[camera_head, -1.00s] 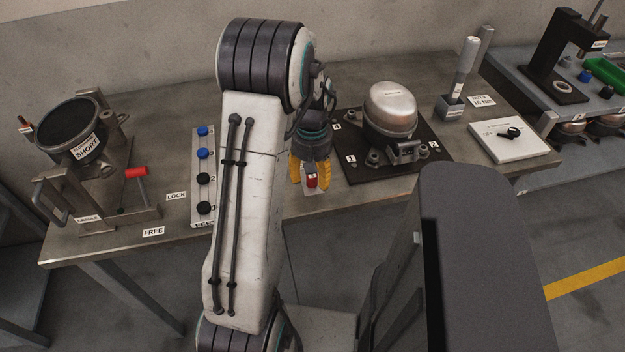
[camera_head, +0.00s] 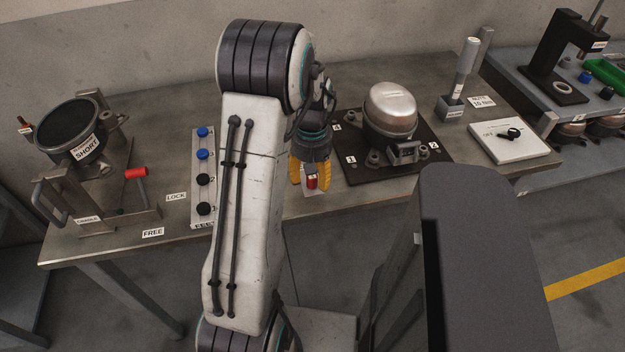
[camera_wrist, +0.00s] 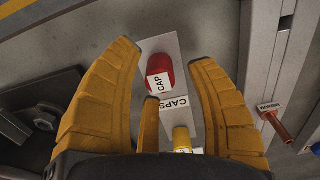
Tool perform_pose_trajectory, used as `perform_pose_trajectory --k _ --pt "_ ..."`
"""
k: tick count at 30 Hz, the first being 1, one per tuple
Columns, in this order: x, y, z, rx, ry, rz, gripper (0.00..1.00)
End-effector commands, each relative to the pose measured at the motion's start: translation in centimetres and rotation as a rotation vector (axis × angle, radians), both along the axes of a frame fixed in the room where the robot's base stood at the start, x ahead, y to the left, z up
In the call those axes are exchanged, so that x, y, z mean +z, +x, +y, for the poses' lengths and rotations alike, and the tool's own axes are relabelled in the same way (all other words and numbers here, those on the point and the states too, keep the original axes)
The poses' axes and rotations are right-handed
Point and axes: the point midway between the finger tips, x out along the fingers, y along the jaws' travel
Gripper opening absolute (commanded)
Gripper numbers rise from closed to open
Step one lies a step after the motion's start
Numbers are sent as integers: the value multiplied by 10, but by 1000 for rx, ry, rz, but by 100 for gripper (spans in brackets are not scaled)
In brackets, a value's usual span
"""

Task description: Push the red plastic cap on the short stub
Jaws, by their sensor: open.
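The red cap (camera_wrist: 160,70), with a CAP label, stands on a pale plate (camera_wrist: 190,75) marked CAPS in the wrist view. It also shows as a small red spot (camera_head: 311,182) near the table's front edge in the head view. My gripper (camera_wrist: 168,65) is open, its yellow fingers on either side of the red cap with gaps showing. The gripper (camera_head: 310,182) points down there in the head view. A yellow cap (camera_wrist: 182,138) sits lower on the plate, partly hidden. A copper tube (camera_wrist: 278,127) with a small label shows at the right. I cannot tell which piece is the short stub.
A compressor (camera_head: 390,112) stands on a dark numbered plate (camera_head: 432,160) just right of my gripper. A strip of blue and black knobs (camera_head: 204,170) lies to the left. A black-topped cylinder labelled SHORT (camera_head: 72,130) and a red-handled lever (camera_head: 136,173) are at far left.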

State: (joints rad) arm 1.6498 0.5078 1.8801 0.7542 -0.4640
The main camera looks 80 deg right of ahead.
Motion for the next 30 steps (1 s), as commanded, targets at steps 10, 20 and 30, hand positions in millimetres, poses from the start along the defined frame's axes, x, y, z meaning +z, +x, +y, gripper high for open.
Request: perform_pose_trajectory --k 10,20,30 --pt "0 0 0 0 0 0 32" --pt "0 0 0 0 0 0 3" --pt "0 0 0 0 1 0 0"
